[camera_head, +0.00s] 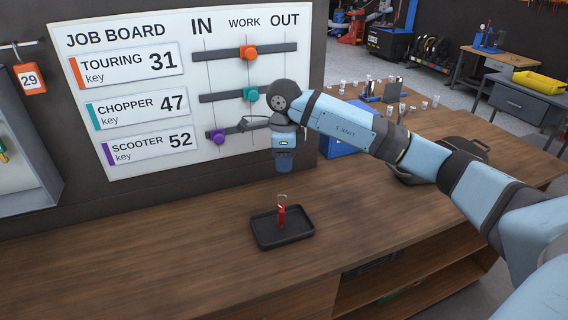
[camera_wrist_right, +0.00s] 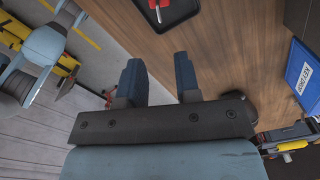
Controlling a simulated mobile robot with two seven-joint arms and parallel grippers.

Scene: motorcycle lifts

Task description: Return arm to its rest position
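My right arm (camera_head: 345,122) reaches in from the right. Its gripper (camera_head: 284,165) hangs in front of the job board's lower right edge, above the wooden counter and apart from it. In the right wrist view its two blue fingers (camera_wrist_right: 160,78) stand apart with nothing between them. My left gripper is not in view. The job board (camera_head: 190,90) has an orange knob (camera_head: 249,52) and a teal knob (camera_head: 251,93), both under WORK. A purple knob (camera_head: 218,137) sits on the lowest slider, toward the IN side. My arm hides part of that slider.
A black tray (camera_head: 268,240) on the counter (camera_head: 190,265) holds a small red item (camera_head: 282,215); the tray also shows in the wrist view (camera_wrist_right: 181,13). A blue bin (camera_head: 340,143) and a dark case (camera_head: 467,150) are behind my arm. An orange 29 tag (camera_head: 30,77) hangs left.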

